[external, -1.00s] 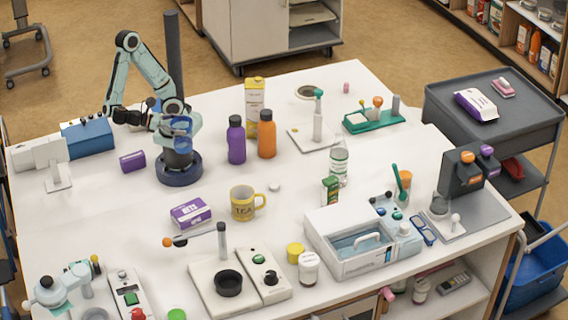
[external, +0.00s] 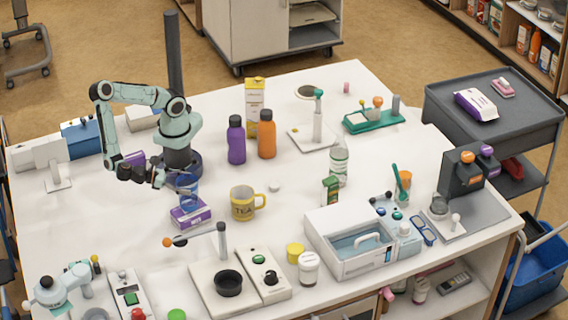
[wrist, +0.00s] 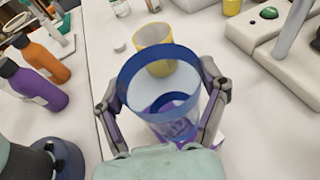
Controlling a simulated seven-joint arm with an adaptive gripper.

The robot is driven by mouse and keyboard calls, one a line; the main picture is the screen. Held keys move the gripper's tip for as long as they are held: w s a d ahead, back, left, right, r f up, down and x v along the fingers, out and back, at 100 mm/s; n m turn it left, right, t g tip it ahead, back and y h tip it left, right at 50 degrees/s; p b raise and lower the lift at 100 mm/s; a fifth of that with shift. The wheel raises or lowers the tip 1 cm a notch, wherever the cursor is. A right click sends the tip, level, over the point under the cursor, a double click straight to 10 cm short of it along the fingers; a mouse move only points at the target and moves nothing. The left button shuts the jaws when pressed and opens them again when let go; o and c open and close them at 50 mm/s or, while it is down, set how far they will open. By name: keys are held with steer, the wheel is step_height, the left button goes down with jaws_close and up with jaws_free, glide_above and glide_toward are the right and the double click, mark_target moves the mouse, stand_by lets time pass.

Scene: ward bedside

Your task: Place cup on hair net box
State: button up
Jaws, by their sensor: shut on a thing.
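A clear blue cup (external: 188,191) is upright between the fingers of my gripper (external: 176,181), which is shut on it. In the wrist view, my gripper (wrist: 160,98) has one finger on each side of the cup (wrist: 158,82), and I look down into its open rim. The hair net box (external: 190,217), purple with a white label, lies on the table directly below the cup. The cup's base overlaps the box top in the external view; I cannot tell whether they touch. Purple box print shows through and under the cup in the wrist view.
A yellow TEA mug (external: 243,203) stands just right of the box. Purple (external: 236,140) and orange (external: 266,135) bottles stand behind it. A stand with an orange-tipped arm (external: 222,240) is in front. Open table lies left of the box.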

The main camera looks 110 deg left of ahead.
steer(key=shift+f, duration=0.65)
steer(key=o, duration=1.2)
steer(key=shift+f, duration=0.1)
steer(key=shift+c, duration=0.2)
